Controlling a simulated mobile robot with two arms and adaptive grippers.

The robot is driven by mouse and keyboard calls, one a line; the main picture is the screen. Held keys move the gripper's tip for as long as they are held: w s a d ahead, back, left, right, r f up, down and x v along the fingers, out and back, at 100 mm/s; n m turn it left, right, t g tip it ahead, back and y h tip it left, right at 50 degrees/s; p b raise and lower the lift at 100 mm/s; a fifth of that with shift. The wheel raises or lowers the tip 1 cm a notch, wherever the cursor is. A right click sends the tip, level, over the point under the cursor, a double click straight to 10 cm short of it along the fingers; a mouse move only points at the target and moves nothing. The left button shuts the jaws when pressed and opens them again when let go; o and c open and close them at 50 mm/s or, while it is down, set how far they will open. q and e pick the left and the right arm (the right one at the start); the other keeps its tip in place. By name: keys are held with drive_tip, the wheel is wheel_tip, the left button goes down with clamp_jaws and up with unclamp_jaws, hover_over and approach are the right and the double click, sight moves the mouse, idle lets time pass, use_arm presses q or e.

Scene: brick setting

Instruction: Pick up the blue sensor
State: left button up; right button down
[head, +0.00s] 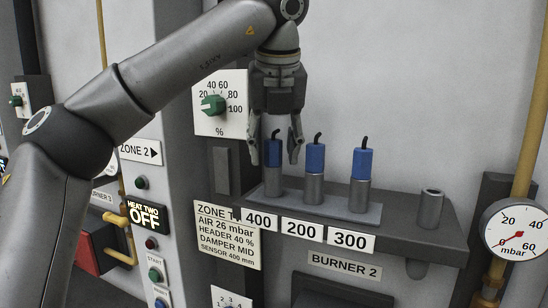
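Three blue sensors with dark leads on top stand upright in metal sleeves on a grey shelf. The left blue sensor (272,153) is behind the label 400, the middle blue sensor (315,160) is near 200, and the right blue sensor (362,163) is near 300. My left gripper (275,152) points down over the left sensor. Its fingers are apart, one on each side of the sensor's blue top, with gaps showing. The sensor's upper end is partly under the gripper. My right gripper is not in view.
The shelf (408,232) carries a separate metal sleeve (431,208) at its right end with no sensor in it. A zone card (228,236) reads "sensor 400 mm". A pressure gauge (515,228) and yellow pipe stand at right.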

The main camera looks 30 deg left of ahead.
use_arm(q)
clamp_jaws()
drive_tip(key=shift+r, duration=0.1)
drive_tip(key=shift+r, duration=4.95)
